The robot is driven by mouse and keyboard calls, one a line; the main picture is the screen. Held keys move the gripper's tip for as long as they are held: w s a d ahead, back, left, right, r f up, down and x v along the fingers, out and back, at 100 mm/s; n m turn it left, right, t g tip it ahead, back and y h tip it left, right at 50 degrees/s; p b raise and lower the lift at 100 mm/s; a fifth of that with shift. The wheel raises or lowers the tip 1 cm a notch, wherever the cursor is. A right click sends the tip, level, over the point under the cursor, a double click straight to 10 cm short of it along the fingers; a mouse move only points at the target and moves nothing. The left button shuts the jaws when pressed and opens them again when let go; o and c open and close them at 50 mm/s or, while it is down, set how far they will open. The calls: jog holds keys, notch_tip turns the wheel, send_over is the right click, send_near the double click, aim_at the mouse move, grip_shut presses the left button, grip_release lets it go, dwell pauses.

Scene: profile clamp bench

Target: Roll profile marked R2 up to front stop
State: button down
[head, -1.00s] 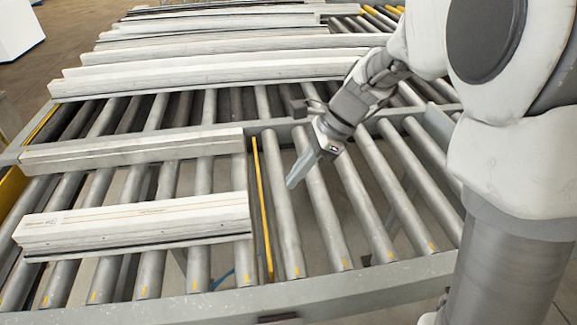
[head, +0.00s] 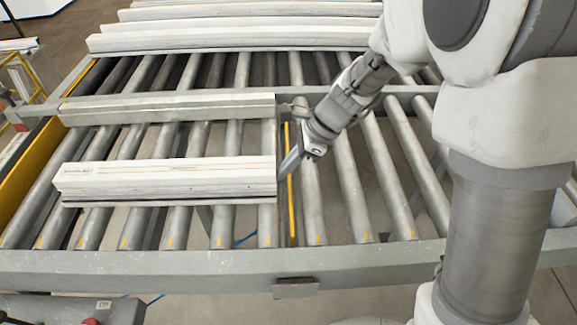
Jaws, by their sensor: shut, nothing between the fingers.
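A long white profile (head: 165,177) with a thin orange line lies across the rollers in the front bay. A second pale profile (head: 170,108) lies behind it, along the cross beam. Small print shows on the front profile, but I cannot read R2 on either one. A narrow yellow upright strip (head: 291,205) stands just right of the front profile's right end; I cannot tell whether it is the front stop. My gripper (head: 286,168) is shut and empty, pointing down beside that right end, near the strip. I cannot tell whether it touches the profile.
Several more profiles (head: 230,42) lie on the rear rollers. The rollers (head: 352,195) right of the yellow strip are bare. A grey front rail (head: 180,262) edges the bench. A yellow side plate (head: 28,170) stands at the left. A control box (head: 75,308) is at the lower left.

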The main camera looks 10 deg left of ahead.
aim_at(221, 169)
jog(key=s+a+p, duration=0.1)
jog(key=a, duration=0.5)
jog(key=s+a+p, duration=0.2)
jog(key=a, duration=0.3)
jog(key=s+a+p, duration=0.1)
jog(key=a+p, duration=0.1)
jog(key=a, duration=0.4)
jog(key=shift+s+a+r, duration=0.15)
jog(key=shift+a, duration=0.25)
jog(key=shift+d, duration=0.35)
jog(key=d, duration=0.1)
jog(key=w+d, duration=0.1)
jog(key=d, duration=0.2)
jog(key=shift+w+d+r, duration=0.1)
jog(key=shift+w+r, duration=0.1)
jog(key=shift+r, duration=0.15)
jog(key=v, duration=0.9)
jog(key=shift+w+d, duration=0.1)
jog(key=shift+d, duration=0.15)
